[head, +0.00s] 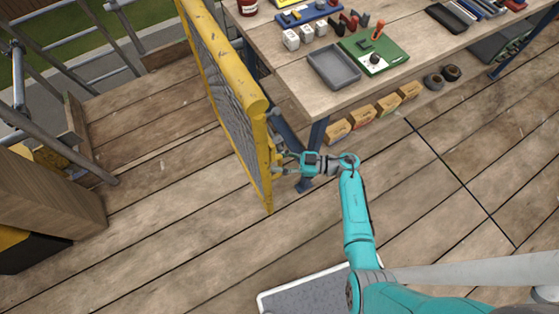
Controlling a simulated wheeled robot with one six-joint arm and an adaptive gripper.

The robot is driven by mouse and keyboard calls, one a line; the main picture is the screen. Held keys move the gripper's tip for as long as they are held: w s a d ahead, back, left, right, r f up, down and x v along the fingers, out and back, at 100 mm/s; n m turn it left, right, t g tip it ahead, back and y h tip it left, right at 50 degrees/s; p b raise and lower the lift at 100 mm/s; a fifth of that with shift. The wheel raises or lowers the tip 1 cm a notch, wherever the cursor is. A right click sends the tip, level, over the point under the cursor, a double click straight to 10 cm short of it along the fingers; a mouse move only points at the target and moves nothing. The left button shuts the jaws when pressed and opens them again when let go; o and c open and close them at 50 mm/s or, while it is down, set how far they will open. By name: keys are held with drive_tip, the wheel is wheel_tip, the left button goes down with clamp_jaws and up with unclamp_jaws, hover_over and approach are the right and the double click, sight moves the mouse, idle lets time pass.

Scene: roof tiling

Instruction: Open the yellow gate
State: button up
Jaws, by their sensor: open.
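The yellow gate (239,75) stands upright in the head view, left of the middle, with a yellow frame and a grey mesh panel. Its near end post faces my arm. My gripper (283,163) is at the right side of that post, low on the gate, at the end of my teal arm. It is open, and its fingertips are at or very close to the post. I cannot tell whether they touch it. Any latch or handle there is too small to make out.
A wooden workbench (300,75) with a grey tray (334,67) and a green device (374,50) stands right of the gate. Several small boxes (362,117) sit below it. A wooden cabinet (45,190) and scaffold rails (70,150) are at left. Plank floor is clear at lower left.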

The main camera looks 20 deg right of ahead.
drive_tip(key=v, duration=1.2)
idle(0.4)
drive_tip(key=s+a+r+m+t+h, duration=0.45)
drive_tip(key=s+a+r+t, duration=0.5)
drive_tip(key=t, duration=0.25)
drive_tip(key=s+d+r+m+g+h, duration=0.2)
drive_tip(key=s+r+m+h, duration=0.2)
drive_tip(key=s, duration=0.6)
drive_tip(key=s+d+r+m+g+h, duration=0.2)
drive_tip(key=s+r+m+h, duration=0.3)
drive_tip(key=s, duration=0.6)
wheel_tip(320, 180, up, 3)
drive_tip(key=h, duration=0.3)
drive_tip(key=shift+d+f, duration=0.15)
drive_tip(key=shift+f, duration=0.1)
